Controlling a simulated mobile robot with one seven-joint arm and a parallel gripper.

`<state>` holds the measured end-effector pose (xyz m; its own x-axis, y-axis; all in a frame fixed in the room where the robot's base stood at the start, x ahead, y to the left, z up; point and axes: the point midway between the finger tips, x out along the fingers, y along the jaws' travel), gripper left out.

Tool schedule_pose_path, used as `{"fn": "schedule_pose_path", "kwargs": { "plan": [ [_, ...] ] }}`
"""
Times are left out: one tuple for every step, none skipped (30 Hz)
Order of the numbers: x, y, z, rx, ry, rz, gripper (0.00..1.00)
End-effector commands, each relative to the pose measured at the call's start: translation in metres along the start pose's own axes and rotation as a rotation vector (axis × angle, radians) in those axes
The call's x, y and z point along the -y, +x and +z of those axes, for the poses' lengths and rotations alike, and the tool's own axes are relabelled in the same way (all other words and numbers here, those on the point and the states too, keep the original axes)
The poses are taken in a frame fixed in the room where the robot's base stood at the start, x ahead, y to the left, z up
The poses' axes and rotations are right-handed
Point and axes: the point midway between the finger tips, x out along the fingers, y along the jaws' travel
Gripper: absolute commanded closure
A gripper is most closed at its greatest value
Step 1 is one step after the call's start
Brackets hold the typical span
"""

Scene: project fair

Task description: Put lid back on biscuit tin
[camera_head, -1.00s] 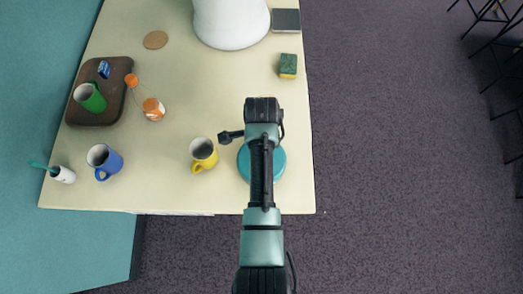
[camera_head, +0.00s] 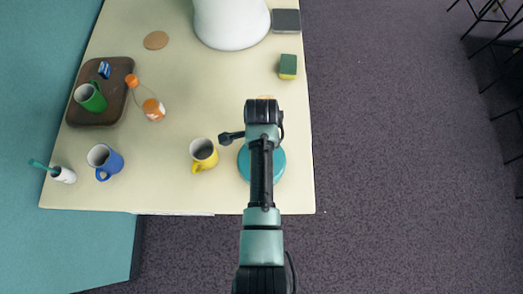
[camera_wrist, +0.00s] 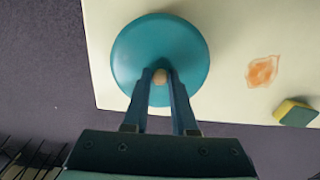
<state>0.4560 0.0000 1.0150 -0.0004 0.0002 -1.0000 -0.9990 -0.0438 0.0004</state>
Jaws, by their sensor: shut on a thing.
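The round teal lid (camera_wrist: 140,45) with a small tan knob (camera_wrist: 160,76) fills the upper middle of the wrist view. My gripper (camera_wrist: 162,80) is shut on that knob from above. In the head view the lid (camera_head: 279,163) shows on both sides of my arm, near the front right corner of the table. My arm hides the knob and the gripper's fingers there. No separate biscuit tin shows in either view. I cannot tell whether the tin is under the lid, or how high the lid is.
A yellow mug (camera_head: 203,153) stands left of the lid. An orange stain (camera_wrist: 262,71) marks the table, with a green and yellow sponge (camera_head: 288,66) farther back.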

Motion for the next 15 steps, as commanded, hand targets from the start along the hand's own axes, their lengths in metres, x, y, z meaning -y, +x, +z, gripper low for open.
{"fn": "schedule_pose_path", "kwargs": {
  "plan": [
    [0.0001,-0.0009,0.0001,0.000,0.000,0.000,1.00],
    [0.0001,-0.0007,0.0001,0.000,-0.001,0.000,1.00],
    [0.0000,-0.0004,0.0001,0.000,-0.001,0.000,1.00],
    [0.0000,-0.0002,0.0001,0.000,-0.001,0.000,1.00],
    [0.0000,0.0000,0.0001,0.000,-0.001,0.000,1.00],
    [0.0000,0.0001,0.0001,0.000,-0.001,0.000,1.00],
    [0.0001,0.0001,0.0000,0.000,-0.001,0.000,1.00],
    [0.0001,0.0001,0.0000,0.000,0.000,0.000,1.00],
    [0.0001,0.0001,0.0000,0.000,0.000,0.000,1.00],
    [0.0001,0.0001,0.0000,0.000,0.000,0.000,1.00],
    [0.0001,0.0001,0.0000,0.000,0.000,0.000,1.00],
    [0.0001,0.0001,0.0000,0.000,0.000,0.000,1.00],
    [0.0001,0.0001,0.0000,0.000,0.000,0.000,1.00],
    [0.0001,0.0001,0.0000,0.000,0.000,0.000,0.71],
    [0.0001,0.0001,0.0000,0.000,0.000,0.000,0.64]
  ]
}}
